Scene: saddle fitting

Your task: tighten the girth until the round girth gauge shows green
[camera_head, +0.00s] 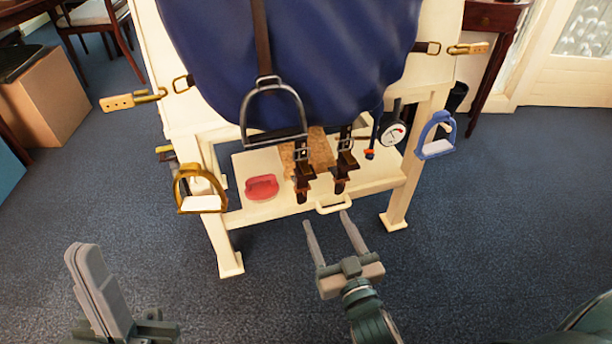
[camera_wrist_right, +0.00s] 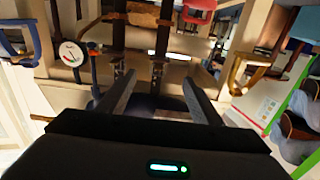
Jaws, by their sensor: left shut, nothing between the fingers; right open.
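The round girth gauge (camera_head: 394,131) hangs at the right below the navy saddle pad (camera_head: 290,50). It has a white face with red and green marks; its exact needle reading is too small to tell. The gauge also shows in the right wrist view (camera_wrist_right: 71,54). Two dark girth straps with buckles (camera_head: 302,172) (camera_head: 345,162) hang side by side under the pad. My right gripper (camera_head: 328,219) is open and empty in front of the stand, below the straps; the wrist view shows the straps beyond its fingers. My left gripper (camera_head: 83,252) is shut and empty at the lower left.
The cream stand (camera_head: 395,205) has a low shelf with a red object (camera_head: 262,187) and a cream handle (camera_head: 333,205) at its front. A brass stirrup (camera_head: 185,178) and a blue stirrup (camera_head: 423,137) stick out at its sides. A steel stirrup (camera_head: 247,107) hangs centrally. The front carpet is clear.

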